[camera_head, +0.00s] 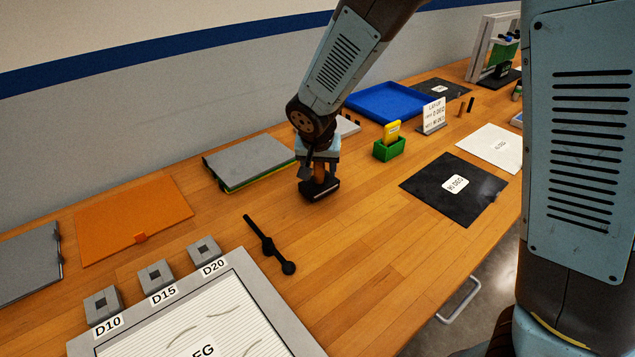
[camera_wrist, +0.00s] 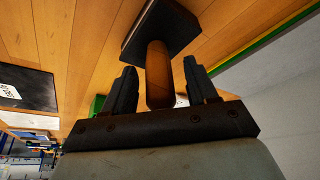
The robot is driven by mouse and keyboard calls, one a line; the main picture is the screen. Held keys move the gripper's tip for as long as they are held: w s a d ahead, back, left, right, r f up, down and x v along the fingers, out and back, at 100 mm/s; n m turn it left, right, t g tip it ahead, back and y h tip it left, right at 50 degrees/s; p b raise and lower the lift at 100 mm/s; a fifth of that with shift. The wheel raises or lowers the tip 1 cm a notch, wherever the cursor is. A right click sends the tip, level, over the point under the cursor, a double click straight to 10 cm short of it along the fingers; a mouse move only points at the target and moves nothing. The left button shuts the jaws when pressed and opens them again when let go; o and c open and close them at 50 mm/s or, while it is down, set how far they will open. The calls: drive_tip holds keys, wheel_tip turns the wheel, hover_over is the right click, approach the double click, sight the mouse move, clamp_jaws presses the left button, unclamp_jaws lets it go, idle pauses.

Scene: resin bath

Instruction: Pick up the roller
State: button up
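What I take for the roller has a brown cylindrical handle (camera_wrist: 158,72) that rises from a black block-like part (camera_wrist: 163,25). In the head view its black part (camera_head: 321,192) rests on the wooden bench, with the handle upright below my wrist. My gripper (camera_head: 318,174) points down over it. In the wrist view, my gripper's two dark fingers (camera_wrist: 159,66) stand on either side of the handle. A small gap shows on both sides, so the gripper is open around the handle.
A grey flat stack (camera_head: 248,160) lies left of my gripper, and a green holder (camera_head: 389,149) stands to the right. A black bar tool (camera_head: 268,247) lies in front. A black sheet (camera_head: 455,188) lies to the right. Bare bench (camera_head: 370,240) is in front.

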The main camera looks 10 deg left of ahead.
clamp_jaws()
idle(0.3)
idle(0.3)
